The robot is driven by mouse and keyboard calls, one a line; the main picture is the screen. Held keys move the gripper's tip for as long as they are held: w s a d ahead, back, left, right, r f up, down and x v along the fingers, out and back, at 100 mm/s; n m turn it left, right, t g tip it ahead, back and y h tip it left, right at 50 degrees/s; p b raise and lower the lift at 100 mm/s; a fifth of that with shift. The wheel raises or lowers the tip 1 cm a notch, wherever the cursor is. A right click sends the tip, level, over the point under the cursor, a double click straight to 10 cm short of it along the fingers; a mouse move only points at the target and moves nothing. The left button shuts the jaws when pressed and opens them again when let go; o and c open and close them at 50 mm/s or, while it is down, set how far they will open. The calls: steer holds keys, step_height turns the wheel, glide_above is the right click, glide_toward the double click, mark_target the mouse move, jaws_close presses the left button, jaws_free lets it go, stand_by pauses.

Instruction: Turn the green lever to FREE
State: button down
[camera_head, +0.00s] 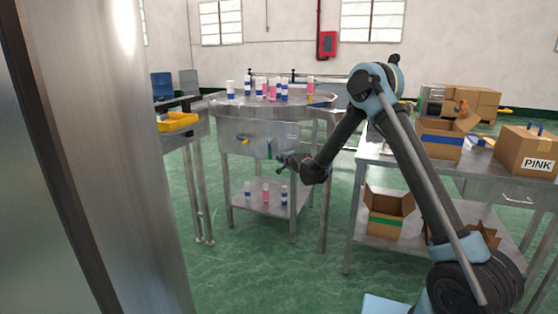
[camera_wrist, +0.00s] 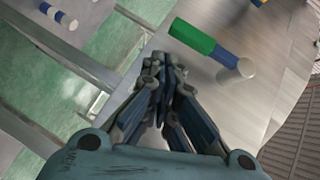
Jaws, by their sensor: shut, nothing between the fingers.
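The green lever (camera_head: 269,150) sits on the metal front panel under the round table and looks roughly upright in the head view. In the wrist view the green lever (camera_wrist: 192,37) has a green grip, a blue section and a round grey end, and lies slantwise just beyond the fingertips. My gripper (camera_head: 281,159) is just right of the lever and slightly lower in the head view. In the wrist view my gripper (camera_wrist: 163,62) has its fingertips together and empty, close to the grip's end; I cannot tell whether they touch it. No FREE marking is readable.
A yellow lever (camera_head: 243,140) sits left on the same panel. Cans (camera_head: 272,88) stand on the round table (camera_head: 232,108), and others (camera_head: 265,193) on its lower shelf (camera_head: 250,209). A yellow tray (camera_head: 178,122) stands left. A right-hand table holds cardboard boxes (camera_head: 528,151).

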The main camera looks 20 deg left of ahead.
steer(key=s+d, duration=0.6)
steer(key=d, duration=0.2)
steer(key=shift+s+d, duration=0.3)
steer(key=shift+s, duration=0.1)
steer(key=shift+r, duration=0.1)
